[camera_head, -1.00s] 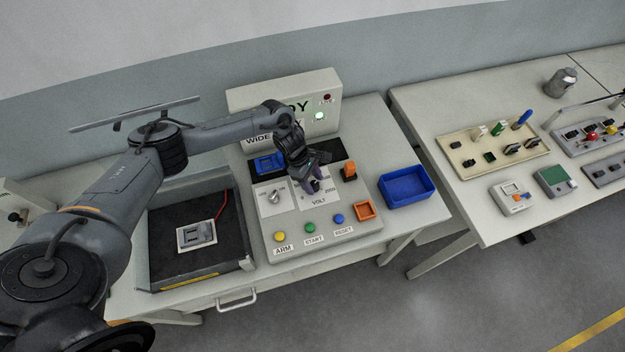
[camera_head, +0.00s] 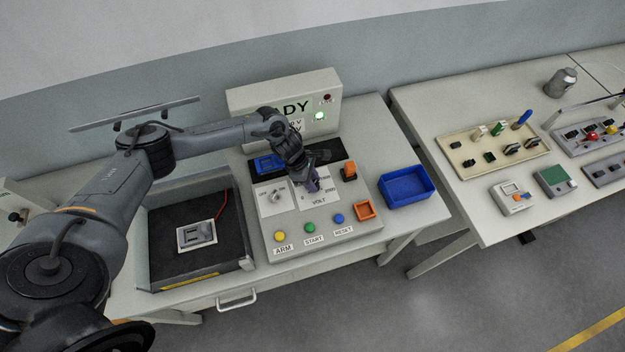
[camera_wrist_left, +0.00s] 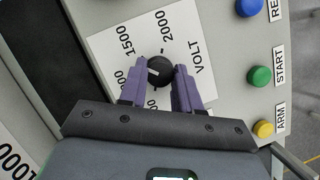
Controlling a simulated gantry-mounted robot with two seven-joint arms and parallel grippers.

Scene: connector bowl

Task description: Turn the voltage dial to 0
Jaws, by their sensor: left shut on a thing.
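The voltage dial is a black round knob (camera_wrist_left: 160,70) on a white plate marked VOLT (camera_head: 318,200). In the left wrist view, my left gripper (camera_wrist_left: 160,76) has its two purple fingers on either side of the knob, shut on it. A white mark on the knob points left, between 1500 and a partly hidden label ending in 00. In the head view, my left gripper (camera_head: 311,186) comes down over the dial and hides it. The 0 label shows at the plate's left in that view. My right gripper is not in view.
A blue bin (camera_head: 407,186) stands right, a black tray (camera_head: 165,262) left. The sign box (camera_head: 260,98) stands behind.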

